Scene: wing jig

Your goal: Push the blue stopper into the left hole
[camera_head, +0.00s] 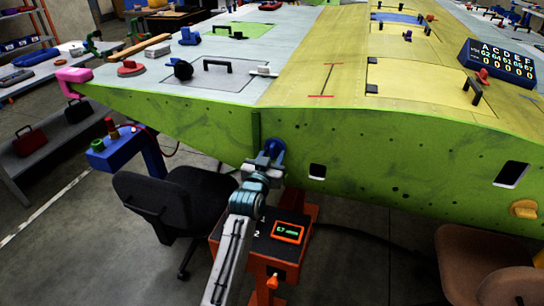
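The blue stopper (274,148) is at the green front face of the wing, just beyond the tip of my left gripper (267,161). My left arm reaches up to it from the bottom. The fingers overlap the stopper's lower part, and how they close is too small to tell. I cannot tell whether the stopper is inside a hole, as any opening behind it is hidden. My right gripper is out of view.
An orange stand with a small green display (289,232) is beneath the wing, beside my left arm. A black office chair (180,205) is to the left, and a brown chair (485,262) at lower right. A yellow knob (523,208) is on the face at right.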

